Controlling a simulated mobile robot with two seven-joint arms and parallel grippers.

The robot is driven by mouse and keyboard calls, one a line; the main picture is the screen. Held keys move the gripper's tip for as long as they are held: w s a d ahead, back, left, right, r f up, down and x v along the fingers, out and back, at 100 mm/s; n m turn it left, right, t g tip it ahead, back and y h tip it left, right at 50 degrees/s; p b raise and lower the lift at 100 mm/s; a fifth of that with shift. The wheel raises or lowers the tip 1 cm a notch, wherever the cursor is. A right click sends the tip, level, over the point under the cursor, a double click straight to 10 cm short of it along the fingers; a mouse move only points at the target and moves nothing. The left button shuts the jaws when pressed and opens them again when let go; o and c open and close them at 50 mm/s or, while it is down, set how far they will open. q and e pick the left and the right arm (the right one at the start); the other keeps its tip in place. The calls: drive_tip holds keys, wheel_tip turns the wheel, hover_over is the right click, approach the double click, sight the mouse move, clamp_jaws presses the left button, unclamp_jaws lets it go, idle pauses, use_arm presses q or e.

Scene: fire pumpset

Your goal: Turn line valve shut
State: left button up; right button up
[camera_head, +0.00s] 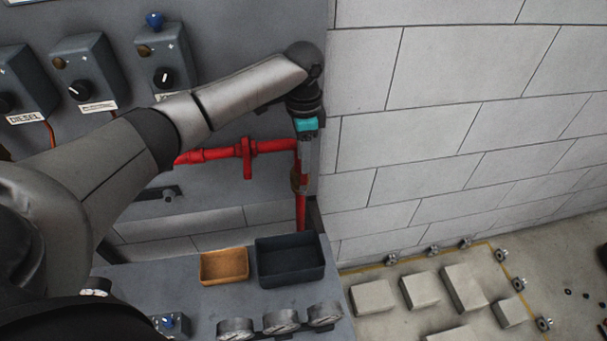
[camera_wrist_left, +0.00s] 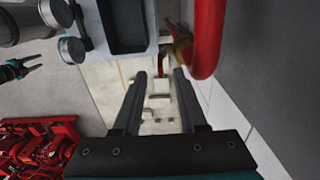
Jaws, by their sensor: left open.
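A red pipe (camera_head: 220,154) runs along the grey panel and turns down at the right; its bend also shows large in the left wrist view (camera_wrist_left: 207,45). A small brass-coloured part, seemingly the line valve (camera_head: 295,181), sits by the pipe's downward leg, partly hidden by my left gripper; it also shows in the left wrist view (camera_wrist_left: 181,50). My left gripper (camera_head: 304,182) points down beside the pipe. In the left wrist view its fingers (camera_wrist_left: 160,76) are apart with nothing between them, just short of the brass part. My right gripper (camera_wrist_left: 40,63) shows small, fingers spread and empty.
Below the pipe are an orange tray (camera_head: 224,266), a dark tray (camera_head: 290,262) and several gauges (camera_head: 282,321) on a grey bench. Control boxes (camera_head: 85,72) hang on the panel at upper left. A block wall (camera_head: 450,110) stands at right. Pale blocks (camera_head: 420,289) lie on the floor.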

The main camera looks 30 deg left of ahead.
sight(303, 186)
use_arm(q)
wheel_tip(303, 186, down, 7)
drive_tip(key=shift+r, duration=0.1)
idle(0.3)
clamp_jaws()
idle(1.3)
